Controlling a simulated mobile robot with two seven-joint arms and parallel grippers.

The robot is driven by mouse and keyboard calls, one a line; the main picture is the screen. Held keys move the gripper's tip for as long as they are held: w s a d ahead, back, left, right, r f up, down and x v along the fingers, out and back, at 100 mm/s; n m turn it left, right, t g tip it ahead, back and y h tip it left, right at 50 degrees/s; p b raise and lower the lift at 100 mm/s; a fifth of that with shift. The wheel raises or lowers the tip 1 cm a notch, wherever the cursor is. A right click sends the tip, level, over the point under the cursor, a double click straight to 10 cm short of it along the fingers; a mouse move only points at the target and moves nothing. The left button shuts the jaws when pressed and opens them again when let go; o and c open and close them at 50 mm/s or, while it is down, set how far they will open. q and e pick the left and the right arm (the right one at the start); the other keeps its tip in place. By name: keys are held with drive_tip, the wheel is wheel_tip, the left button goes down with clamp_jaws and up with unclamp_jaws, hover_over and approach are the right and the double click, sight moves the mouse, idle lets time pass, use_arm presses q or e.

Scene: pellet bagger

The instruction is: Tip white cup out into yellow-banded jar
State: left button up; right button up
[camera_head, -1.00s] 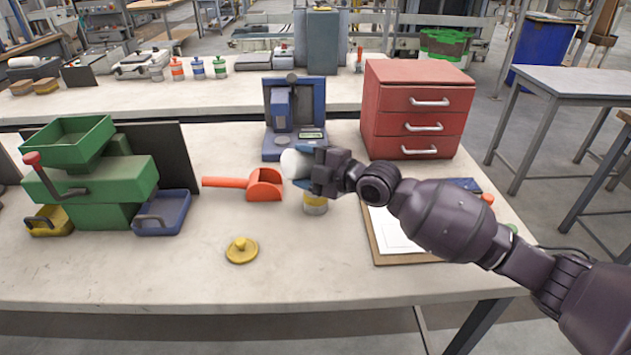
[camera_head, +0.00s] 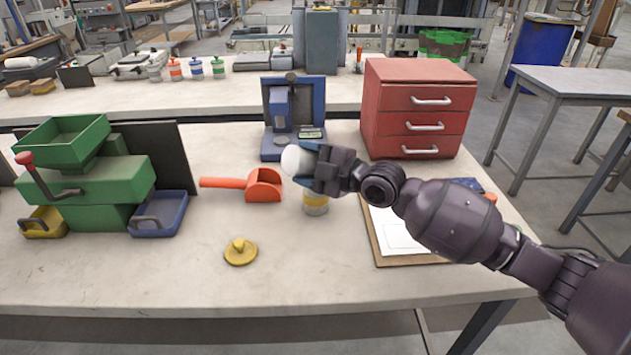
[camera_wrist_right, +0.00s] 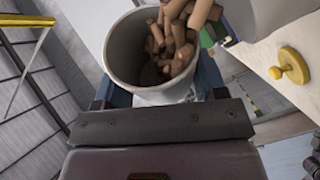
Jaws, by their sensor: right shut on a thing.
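My right gripper (camera_head: 318,170) is shut on the white cup (camera_head: 296,160) and holds it above the table, tilted toward the left. In the right wrist view the cup (camera_wrist_right: 122,50) holds brown pellets (camera_wrist_right: 182,38), bunched toward its rim. The yellow-banded jar (camera_head: 316,204) stands on the table just below the gripper, its top partly hidden by the gripper and cup. The yellow knobbed lid (camera_head: 241,252) lies on the table in front and to the left of the jar. My left gripper is not in view.
An orange scoop (camera_head: 262,184) lies left of the jar. A blue scale-like device (camera_head: 290,145) stands behind, a red drawer cabinet (camera_head: 415,105) behind right. A clipboard (camera_head: 385,250) lies under my right arm. A green machine (camera_head: 90,180) with a blue tray (camera_head: 160,215) is at left.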

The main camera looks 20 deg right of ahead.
drive_tip(key=shift+w+d+r+m+b, duration=0.1)
drive_tip(key=shift+d+m+b, duration=0.2)
drive_tip(key=shift+m+b, duration=0.3)
idle(1.1)
